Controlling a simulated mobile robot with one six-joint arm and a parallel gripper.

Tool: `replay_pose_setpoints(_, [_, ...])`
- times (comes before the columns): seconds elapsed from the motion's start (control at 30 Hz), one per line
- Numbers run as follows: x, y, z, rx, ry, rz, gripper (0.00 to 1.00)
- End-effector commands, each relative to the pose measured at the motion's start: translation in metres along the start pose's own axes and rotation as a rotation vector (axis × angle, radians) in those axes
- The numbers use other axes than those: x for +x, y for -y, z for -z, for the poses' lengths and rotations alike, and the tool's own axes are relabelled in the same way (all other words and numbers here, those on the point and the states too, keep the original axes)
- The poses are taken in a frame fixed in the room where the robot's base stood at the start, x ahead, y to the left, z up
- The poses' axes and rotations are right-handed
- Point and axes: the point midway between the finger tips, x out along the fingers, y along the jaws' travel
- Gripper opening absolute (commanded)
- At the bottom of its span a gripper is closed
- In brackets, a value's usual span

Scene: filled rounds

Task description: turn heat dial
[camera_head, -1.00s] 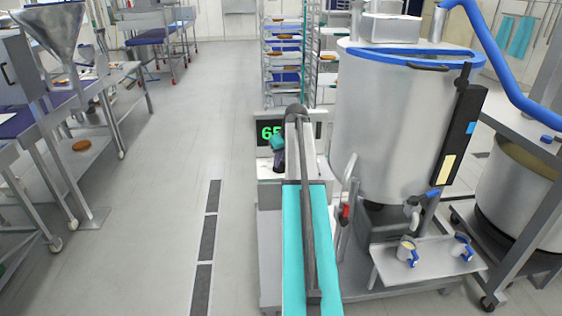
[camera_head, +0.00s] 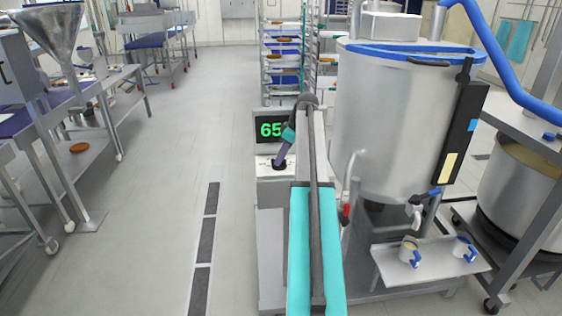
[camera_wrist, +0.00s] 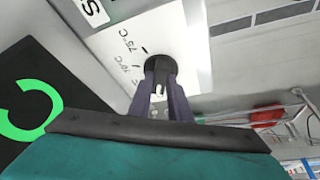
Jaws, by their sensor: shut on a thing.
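The heat dial (camera_wrist: 161,66) is a round black knob on a white plate (camera_wrist: 115,42) with tick marks and temperature labels, one reading 75°C. In the wrist view my gripper (camera_wrist: 160,88) has its two dark purple fingers closed on the knob. In the head view my gripper (camera_head: 280,162) points down at the panel of a white control box (camera_head: 272,176), just below a black display (camera_head: 268,128) with green digits reading 65. The fingers and my arm hide part of the knob and panel. The dial's pointer position is hard to tell.
A large steel kettle (camera_head: 385,125) with a blue rim stands close to the right of my arm. Below it a shelf (camera_head: 432,262) holds two jugs with blue handles. A rack (camera_head: 283,65) stands behind. The floor at left is clear up to steel tables.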

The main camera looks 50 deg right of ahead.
Motion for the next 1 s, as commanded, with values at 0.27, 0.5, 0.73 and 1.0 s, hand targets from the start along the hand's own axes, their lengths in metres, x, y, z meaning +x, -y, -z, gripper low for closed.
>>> replay_pose_setpoints(0.27, [0.0006, -0.0039, -0.0009, -0.160, 0.001, 0.065, 0.00])
replay_pose_setpoints(0.5, [-0.0005, -0.0035, -0.0009, -0.218, 0.002, 0.089, 0.00])
replay_pose_setpoints(0.73, [-0.0010, -0.0032, -0.0011, -0.227, 0.003, 0.091, 0.00])
replay_pose_setpoints(1.0, [-0.0009, -0.0032, -0.0010, -0.226, 0.003, 0.091, 0.32])
